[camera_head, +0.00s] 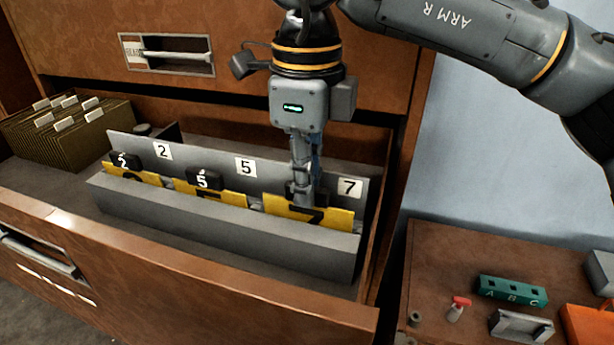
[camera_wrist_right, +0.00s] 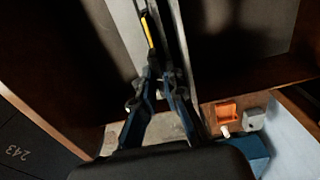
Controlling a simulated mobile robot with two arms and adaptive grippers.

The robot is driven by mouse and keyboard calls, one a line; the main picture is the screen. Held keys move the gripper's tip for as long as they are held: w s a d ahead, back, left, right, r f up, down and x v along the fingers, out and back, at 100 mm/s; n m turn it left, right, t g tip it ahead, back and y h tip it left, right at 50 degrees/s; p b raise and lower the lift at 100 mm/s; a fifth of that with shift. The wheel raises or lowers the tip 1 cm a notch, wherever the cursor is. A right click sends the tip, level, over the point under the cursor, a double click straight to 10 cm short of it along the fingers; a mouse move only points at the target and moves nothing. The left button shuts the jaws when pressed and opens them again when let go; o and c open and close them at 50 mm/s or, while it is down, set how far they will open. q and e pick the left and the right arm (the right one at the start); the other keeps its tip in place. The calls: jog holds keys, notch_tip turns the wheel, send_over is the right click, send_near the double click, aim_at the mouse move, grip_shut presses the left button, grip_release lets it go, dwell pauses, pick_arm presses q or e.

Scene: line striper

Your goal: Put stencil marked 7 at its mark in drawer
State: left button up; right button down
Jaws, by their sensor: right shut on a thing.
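The yellow stencil marked 7 (camera_head: 336,219) stands upright in the right part of the grey rack (camera_head: 225,226) in the open drawer, below the white label 7 (camera_head: 349,187). Its lower part is hidden behind the rack's front wall. My right gripper (camera_head: 303,194) points down and is shut on the stencil's dark top grip. The wrist view shows the fingers (camera_wrist_right: 160,78) close together by a thin yellow edge (camera_wrist_right: 148,32). Whether the stencil rests on the rack's bottom cannot be seen. My left gripper is in neither view.
Yellow stencils 2 (camera_head: 131,175) and 5 (camera_head: 212,191) stand in the same rack under their labels. Hanging folders (camera_head: 65,125) fill the drawer's back left. The drawer front (camera_head: 180,268) runs before the rack. A side table (camera_head: 445,262) at right holds a green A-B-C block (camera_head: 511,291).

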jog(key=shift+f, duration=0.4)
jog(key=c, duration=1.3)
grip_release()
jog(key=shift+r, duration=0.1)
jog(key=shift+c, duration=0.2)
jog(key=shift+s, duration=0.1)
jog(key=o, duration=0.3)
jog(key=shift+r+p, duration=2.4)
jog(key=shift+r, duration=1.1)
